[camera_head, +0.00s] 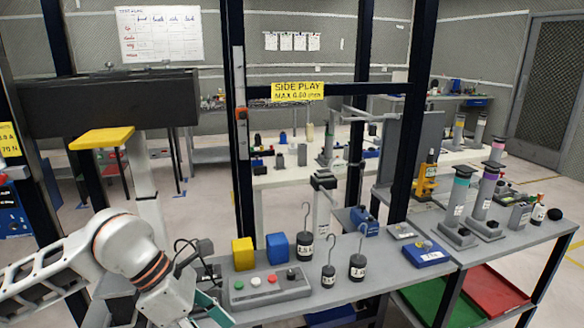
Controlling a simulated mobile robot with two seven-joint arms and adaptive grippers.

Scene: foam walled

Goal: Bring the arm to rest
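My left arm, white with a brown-banded joint, comes in from the lower left. My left gripper (212,312) is at its end, low in the picture at the near edge of the grey bench (330,288). A teal part shows there, and the picture's bottom edge cuts the gripper off. I cannot tell whether its fingers are open or shut, or whether anything is between them. It is just left of a grey control box (268,289) with coloured buttons. My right gripper is not in view.
Yellow (243,254) and blue (277,249) blocks stand behind the control box. Hooked weights (305,246) (357,267) stand to its right. Dark upright posts (240,130) rise close behind. A blue tray (426,254) and grey-based cylinders (458,205) occupy the bench's right side.

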